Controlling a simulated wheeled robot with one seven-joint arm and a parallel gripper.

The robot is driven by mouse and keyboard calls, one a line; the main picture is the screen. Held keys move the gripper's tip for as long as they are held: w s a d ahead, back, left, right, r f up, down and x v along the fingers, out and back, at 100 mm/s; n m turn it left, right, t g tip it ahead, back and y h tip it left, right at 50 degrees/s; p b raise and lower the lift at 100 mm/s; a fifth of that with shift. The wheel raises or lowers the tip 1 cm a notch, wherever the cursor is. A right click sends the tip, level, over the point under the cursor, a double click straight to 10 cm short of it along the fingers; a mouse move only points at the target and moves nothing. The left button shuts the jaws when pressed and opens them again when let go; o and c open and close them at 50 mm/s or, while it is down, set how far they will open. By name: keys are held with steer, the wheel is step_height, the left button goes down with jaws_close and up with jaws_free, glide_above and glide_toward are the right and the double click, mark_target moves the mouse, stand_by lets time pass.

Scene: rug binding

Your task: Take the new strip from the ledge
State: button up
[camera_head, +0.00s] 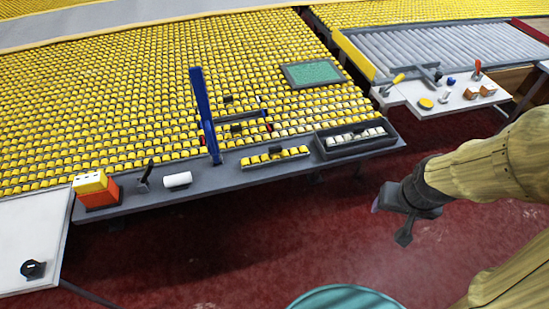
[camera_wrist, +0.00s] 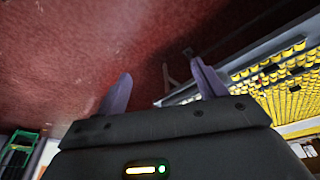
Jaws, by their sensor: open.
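The grey ledge (camera_head: 235,181) runs along the near edge of the yellow-topped table. A short strip of yellow blocks (camera_head: 275,157) lies on it, right of the middle. A dark tray (camera_head: 322,143) at the ledge's right end holds a row of pale pieces (camera_head: 355,136). I cannot tell for certain which of these is the new strip. My gripper (camera_head: 391,221) is open and empty over the red floor, right of and nearer than the ledge, touching nothing. In the wrist view its two fingers (camera_wrist: 160,76) stand apart, with the ledge and yellow surface beyond at the right.
A tall blue upright (camera_head: 205,115) rises behind the ledge. A white roll (camera_head: 178,180), a dark-handled tool (camera_head: 146,174) and an orange-and-yellow block (camera_head: 96,190) stand on its left part. A white side table (camera_head: 405,92) with tools is at the back right.

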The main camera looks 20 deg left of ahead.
steer(key=w+a+f+n+t+y+b, duration=0.2)
steer(key=w+a+f+n+t, duration=0.15)
steer(key=w+a+f, duration=0.45)
steer(key=w+a+f+n+t+y, duration=0.1)
steer(key=w+a+n+y, duration=0.1)
steer(key=a, duration=0.6)
steer(key=w+a+f+n+t+y+b, duration=0.1)
steer(key=w+a+n+y, duration=0.1)
steer(key=a, duration=0.7)
steer(key=n+y, duration=0.1)
steer(key=y, duration=0.1)
steer(key=shift+w+y, duration=0.3)
steer(key=shift+w, duration=0.1)
